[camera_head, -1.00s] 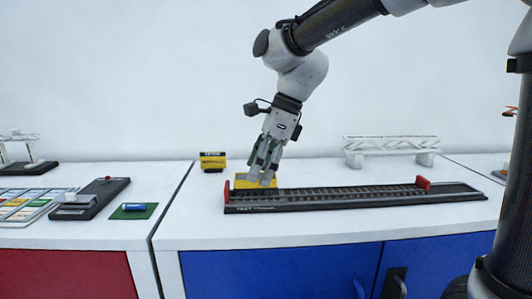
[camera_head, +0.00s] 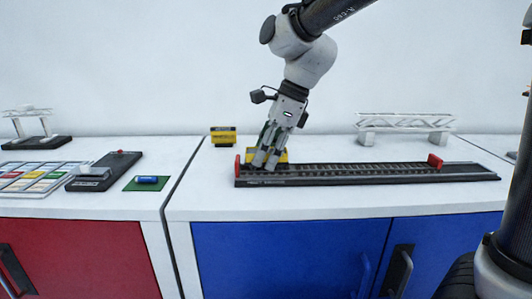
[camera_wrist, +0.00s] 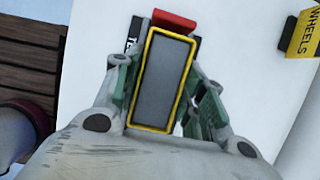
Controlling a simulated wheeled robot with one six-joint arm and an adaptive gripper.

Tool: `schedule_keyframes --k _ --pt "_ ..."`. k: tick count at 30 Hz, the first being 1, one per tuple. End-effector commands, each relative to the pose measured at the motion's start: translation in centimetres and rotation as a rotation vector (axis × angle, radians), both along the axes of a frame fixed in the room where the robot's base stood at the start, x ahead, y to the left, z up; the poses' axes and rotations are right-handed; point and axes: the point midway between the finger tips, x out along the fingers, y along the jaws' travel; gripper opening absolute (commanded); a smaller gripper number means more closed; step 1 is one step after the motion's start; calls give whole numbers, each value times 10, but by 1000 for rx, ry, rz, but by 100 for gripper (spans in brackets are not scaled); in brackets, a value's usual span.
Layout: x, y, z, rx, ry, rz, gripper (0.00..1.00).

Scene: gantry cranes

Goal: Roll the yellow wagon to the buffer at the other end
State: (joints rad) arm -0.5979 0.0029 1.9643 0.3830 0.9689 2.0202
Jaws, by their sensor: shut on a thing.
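The yellow wagon (camera_head: 281,156) stands on the left end of the black track (camera_head: 350,174), close to the left red buffer (camera_head: 238,165). In the wrist view the wagon (camera_wrist: 160,80) shows a grey top with a yellow rim, and a red buffer (camera_wrist: 174,19) lies just beyond its far end. My gripper (camera_head: 267,163) reaches down and is shut on the wagon, with a finger on each side. It also shows in the wrist view (camera_wrist: 160,95). The other red buffer (camera_head: 435,161) stands near the track's right end. The rails between the wagon and that buffer are clear.
A yellow block (camera_head: 223,136) stands behind the track's left end; its label reads WHEELS in the wrist view (camera_wrist: 303,33). A white truss bridge (camera_head: 405,128) stands behind the track at right. A control box (camera_head: 104,172) and a green mat (camera_head: 147,184) lie left.

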Motion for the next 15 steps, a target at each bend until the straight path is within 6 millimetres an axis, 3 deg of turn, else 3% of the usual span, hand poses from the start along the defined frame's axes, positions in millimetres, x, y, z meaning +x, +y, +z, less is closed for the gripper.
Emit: schedule_keyframes --k 15 --pt "-1 -25 0 0 0 0 14"
